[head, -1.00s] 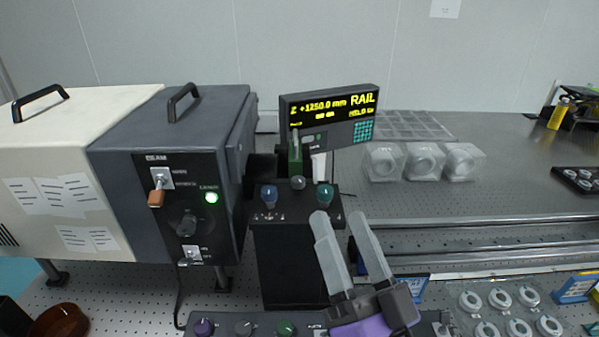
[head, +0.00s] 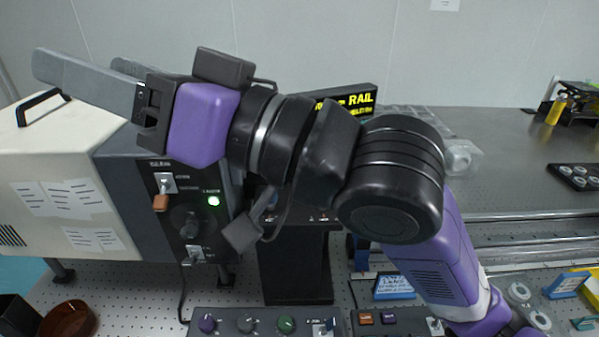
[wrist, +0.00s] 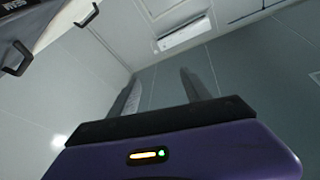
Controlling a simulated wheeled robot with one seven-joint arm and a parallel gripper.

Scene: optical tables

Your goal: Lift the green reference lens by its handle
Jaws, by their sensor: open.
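I cannot make out the green reference lens for certain in either current view. My arm covers the top of the black stand (head: 295,268), where a small green upright part showed earlier. My gripper (head: 78,66) is raised at the upper left in the head view, above the cream and dark grey boxes, with its fingers pointing left. The fingers are apart with nothing between them. In the wrist view the gripper (wrist: 158,80) is also open and empty, against the wall and ceiling.
The cream box (head: 62,185) and dark grey box (head: 135,205) have handles on top. A partly hidden rail display (head: 355,103) stands behind my arm. A knob panel (head: 262,322) is at the front. A brown bowl (head: 68,320) is at lower left. The back right tabletop (head: 510,165) has free room.

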